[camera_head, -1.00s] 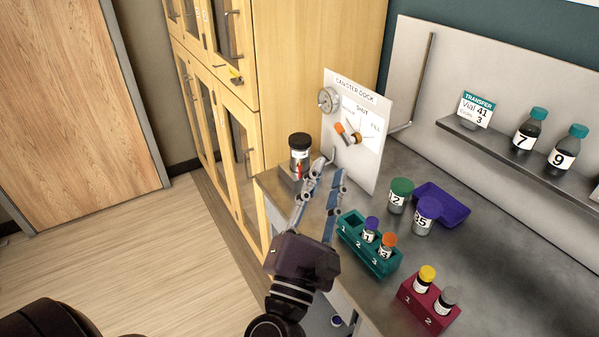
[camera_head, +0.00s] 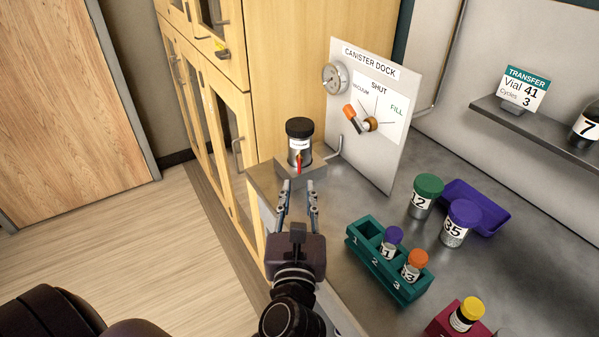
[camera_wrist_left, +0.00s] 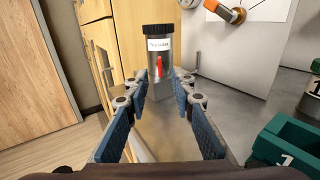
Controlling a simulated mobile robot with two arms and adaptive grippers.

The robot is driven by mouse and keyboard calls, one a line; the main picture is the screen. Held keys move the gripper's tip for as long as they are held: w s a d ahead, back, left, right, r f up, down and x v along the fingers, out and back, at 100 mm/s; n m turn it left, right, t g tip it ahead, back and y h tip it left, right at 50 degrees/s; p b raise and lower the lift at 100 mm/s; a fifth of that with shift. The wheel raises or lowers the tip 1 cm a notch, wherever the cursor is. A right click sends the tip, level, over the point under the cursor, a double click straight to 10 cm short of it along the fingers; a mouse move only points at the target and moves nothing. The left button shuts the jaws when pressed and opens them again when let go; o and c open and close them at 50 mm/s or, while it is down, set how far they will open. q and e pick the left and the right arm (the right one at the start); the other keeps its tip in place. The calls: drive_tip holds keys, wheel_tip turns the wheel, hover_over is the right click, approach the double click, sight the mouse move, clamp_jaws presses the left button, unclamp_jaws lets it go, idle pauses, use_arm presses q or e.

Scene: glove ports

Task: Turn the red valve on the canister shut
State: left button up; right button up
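The canister (camera_head: 300,148) is a clear-grey cylinder with a black lid and a white label, upright on a grey block at the bench's left corner. Its red valve (camera_head: 299,163) is a small upright handle on the front, facing my gripper. In the left wrist view the canister (camera_wrist_left: 157,68) and red valve (camera_wrist_left: 159,66) show straight ahead, beyond the fingertips. My left gripper (camera_head: 299,184) is open, just in front of the canister, with nothing visible between its fingers (camera_wrist_left: 158,83). Whether a fingertip touches the canister cannot be told. My right gripper is not seen.
Behind stands the Canister Dock panel (camera_head: 391,75) with a gauge (camera_head: 335,78) and an orange-handled knob (camera_head: 356,118). To the right are a teal rack (camera_head: 367,262), vials 12 (camera_head: 424,196) and 35 (camera_head: 461,222), and a purple tray (camera_head: 487,200). Wooden cabinets (camera_head: 222,110) stand left.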

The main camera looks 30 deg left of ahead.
sight(299, 167)
use_arm(q)
drive_tip(key=shift+w+a+f, duration=0.15)
drive_tip(key=shift+w+f, duration=0.2)
drive_tip(key=shift+f, duration=0.1)
drive_tip(key=p+x, duration=0.1)
drive_tip(key=x, duration=0.6)
drive_tip(key=shift+w+a+r, duration=0.15)
drive_tip(key=shift+a, duration=0.05)
drive_tip(key=shift+c, duration=0.2)
clamp_jaws()
